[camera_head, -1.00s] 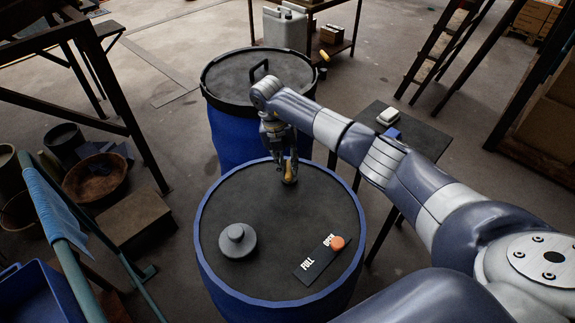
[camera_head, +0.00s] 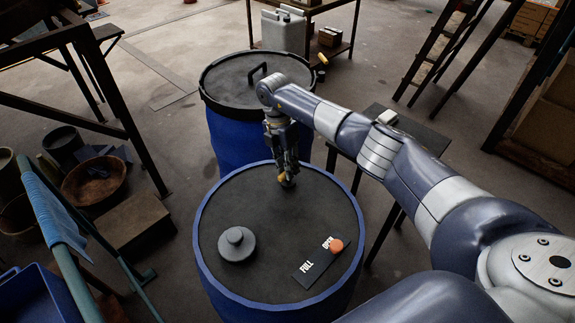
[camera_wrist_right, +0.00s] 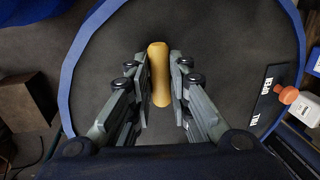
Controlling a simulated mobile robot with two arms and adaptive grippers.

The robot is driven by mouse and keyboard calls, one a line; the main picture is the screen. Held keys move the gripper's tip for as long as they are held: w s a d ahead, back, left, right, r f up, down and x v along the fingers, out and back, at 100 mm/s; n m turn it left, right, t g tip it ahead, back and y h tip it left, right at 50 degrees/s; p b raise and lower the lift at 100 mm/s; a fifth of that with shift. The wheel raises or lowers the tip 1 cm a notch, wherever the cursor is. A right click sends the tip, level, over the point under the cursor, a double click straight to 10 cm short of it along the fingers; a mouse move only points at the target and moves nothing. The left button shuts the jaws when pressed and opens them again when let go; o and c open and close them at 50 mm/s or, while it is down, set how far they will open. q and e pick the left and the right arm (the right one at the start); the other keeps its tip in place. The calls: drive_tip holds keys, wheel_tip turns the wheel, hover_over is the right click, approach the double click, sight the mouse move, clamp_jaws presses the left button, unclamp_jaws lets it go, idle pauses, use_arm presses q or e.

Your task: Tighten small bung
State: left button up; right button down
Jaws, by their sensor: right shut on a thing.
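A blue drum (camera_head: 200,250) with a dark flat top stands in front of me. My right gripper (camera_head: 286,174) is over the far part of its top, pointing down. It is shut on a yellow-brown handle (camera_wrist_right: 159,75), which lies between the two fingers in the right wrist view. A bit of this handle shows below the fingers in the head view (camera_head: 282,179). A small dark piece (camera_head: 289,184) shows under it at the lid. I cannot tell whether that is the small bung; the fingers and handle cover the spot. My left gripper is not in view.
A large grey round bung (camera_head: 237,243) sits on the drum's near left. A second lidded drum (camera_head: 225,80) stands behind, and a small table (camera_head: 428,148) at right.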

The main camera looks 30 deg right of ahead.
drive_tip(key=shift+d+r, duration=0.1)
idle(0.4)
drive_tip(key=c, duration=1.5)
unclamp_jaws()
drive_tip(key=r, duration=0.4)
drive_tip(key=w+r, duration=0.1)
drive_tip(key=r, duration=0.2)
drive_tip(key=w+r, duration=0.1)
drive_tip(key=r, duration=0.3)
drive_tip(key=shift+w+a+r, duration=0.15)
drive_tip(key=shift+a+r, duration=0.2)
drive_tip(key=shift+a, duration=0.05)
